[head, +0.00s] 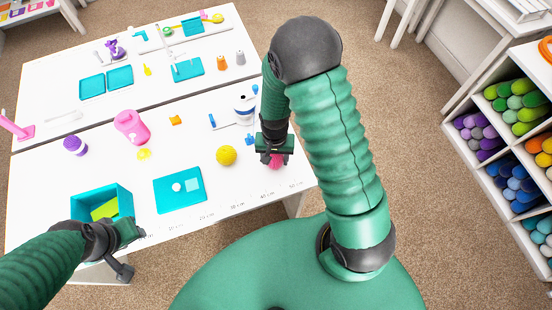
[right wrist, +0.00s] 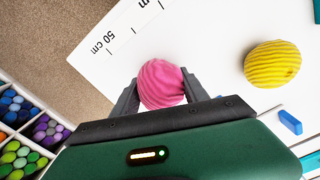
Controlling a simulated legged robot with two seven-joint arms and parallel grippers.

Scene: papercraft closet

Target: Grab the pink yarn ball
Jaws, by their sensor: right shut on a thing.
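The pink yarn ball (right wrist: 162,84) sits between the two fingers of my right gripper (right wrist: 160,92), which is shut on it, in the right wrist view. In the head view the pink ball (head: 275,160) shows just below the right gripper (head: 274,156), near the table's right end by the printed ruler. I cannot tell whether the ball touches the table. My left gripper (head: 131,232) is near the table's front edge, beside the teal bin; I cannot tell whether its jaws are open.
A yellow yarn ball (head: 226,155) lies left of the right gripper, with a blue block (right wrist: 290,122) near it. A teal tray (head: 168,199) and teal bin (head: 122,196) stand along the front. A shelf of yarn (head: 490,110) is at the right.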

